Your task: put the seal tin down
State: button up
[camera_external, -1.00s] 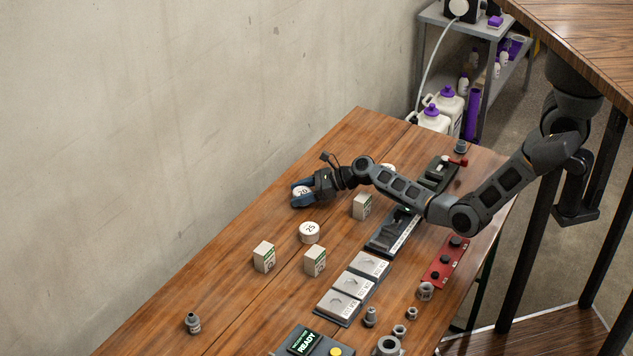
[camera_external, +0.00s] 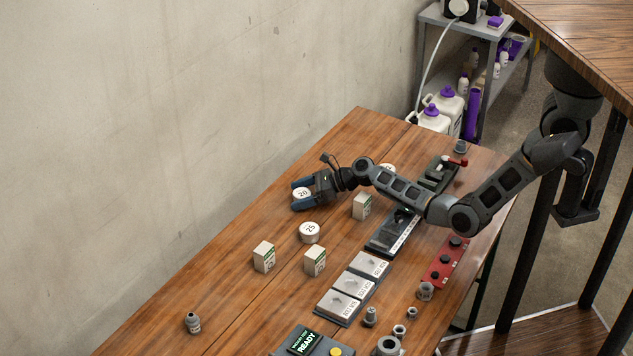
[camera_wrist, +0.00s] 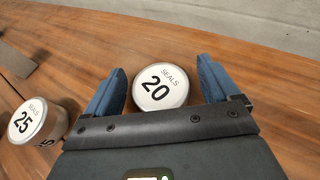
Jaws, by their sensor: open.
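The seal tin marked 20 (camera_external: 302,193) is a round white tin with a lid. It appears to stand upright on the wooden table (camera_external: 215,262). My gripper (camera_external: 301,196) is open, with its blue fingers on either side of the tin. In the wrist view the lid of the 20 tin (camera_wrist: 160,87) faces up between the fingertips (camera_wrist: 160,85), with a visible gap on the right side and a narrower one on the left. The tin's underside is hidden.
A second seal tin marked 25 (camera_external: 309,232) stands nearby; it also shows in the wrist view (camera_wrist: 30,122). Small boxes (camera_external: 264,256) (camera_external: 315,261) (camera_external: 362,206) stand around it. Grey trays (camera_external: 340,305) line the right side. The table between tin and wall is clear.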

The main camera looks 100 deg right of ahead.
jog(key=p+v, duration=0.1)
jog(key=v, duration=1.1)
jog(key=shift+r, duration=0.15)
dwell(1.1)
